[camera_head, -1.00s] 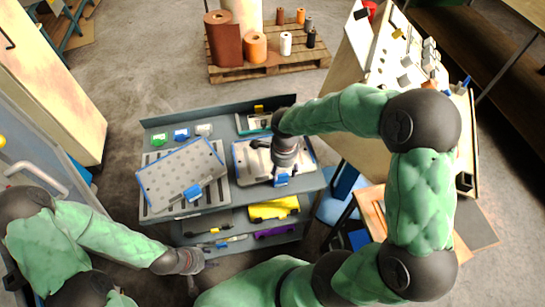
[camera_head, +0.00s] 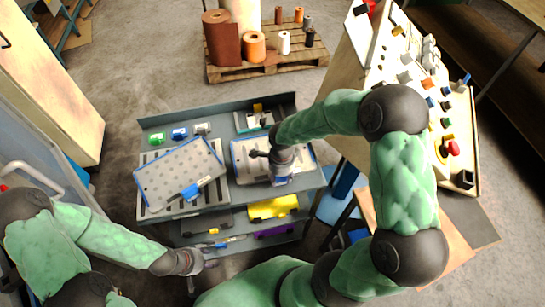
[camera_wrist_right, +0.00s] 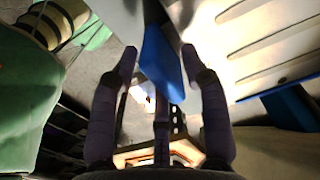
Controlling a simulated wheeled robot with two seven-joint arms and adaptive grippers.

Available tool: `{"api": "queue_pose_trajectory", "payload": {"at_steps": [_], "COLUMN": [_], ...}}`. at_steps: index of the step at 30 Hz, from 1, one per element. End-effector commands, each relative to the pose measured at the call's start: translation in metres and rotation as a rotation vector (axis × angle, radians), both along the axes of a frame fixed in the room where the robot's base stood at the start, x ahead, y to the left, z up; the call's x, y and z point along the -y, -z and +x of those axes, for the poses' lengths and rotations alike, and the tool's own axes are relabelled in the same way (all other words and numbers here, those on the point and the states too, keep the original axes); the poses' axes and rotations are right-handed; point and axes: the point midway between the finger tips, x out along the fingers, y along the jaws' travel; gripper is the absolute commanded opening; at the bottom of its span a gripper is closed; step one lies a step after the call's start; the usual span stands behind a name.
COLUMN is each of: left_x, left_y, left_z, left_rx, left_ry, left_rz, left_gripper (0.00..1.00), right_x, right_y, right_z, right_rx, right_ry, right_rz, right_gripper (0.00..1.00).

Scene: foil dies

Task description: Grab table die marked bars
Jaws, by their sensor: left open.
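Two pale plates with blue edges lie on the grey table (camera_head: 215,110). The left plate (camera_head: 165,175) is tilted, carries rows of small marks and has a blue tab (camera_head: 192,191). The right plate (camera_head: 243,172) is mostly covered by my right gripper (camera_head: 281,178), so its marking cannot be read in the head view. In the right wrist view, my right gripper (camera_wrist_right: 160,52) is open, with a blue tab (camera_wrist_right: 162,62) between its fingers. A plate with long slots (camera_wrist_right: 275,35) is beside it. My left gripper (camera_head: 197,264) is open and empty, low at the table's front.
Green, blue and white small items (camera_head: 179,134) stand along the table's back left. Lower shelves hold a yellow piece (camera_head: 273,207) and a purple piece (camera_head: 274,231). A panel with knobs (camera_head: 425,90) stands right. A pallet with rolls (camera_head: 265,68) is behind.

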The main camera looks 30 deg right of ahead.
Motion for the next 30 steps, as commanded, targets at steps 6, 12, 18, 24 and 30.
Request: {"api": "queue_pose_trajectory", "payload": {"at_steps": [6, 12, 18, 24, 30], "left_x": [0.000, 0.000, 0.000, 0.000, 0.000], "left_y": [0.000, 0.000, -0.002, -0.008, -0.014], "left_z": [0.000, 0.000, 0.000, 0.000, 0.000], "left_rx": [0.000, 0.000, 0.000, 0.000, 0.000], "left_ry": [0.000, 0.000, 0.000, 0.000, 0.000], "left_rz": [0.000, 0.000, 0.000, 0.000, 0.000], "left_gripper": [0.49, 0.49, 0.49, 0.49, 0.49], "right_x": [0.000, 0.000, 0.000, 0.000, -0.022], "right_y": [0.000, -0.002, -0.009, -0.039, -0.074], "right_z": [0.000, 0.002, 0.002, 0.002, -0.021], "right_rx": [0.000, 0.006, 0.006, 0.010, 0.012], "right_ry": [0.000, 0.000, 0.000, 0.001, -0.003], "right_rz": [0.000, 0.000, 0.000, 0.000, 0.000], "right_gripper": [0.00, 0.00, 0.00, 0.00, 0.00]}}
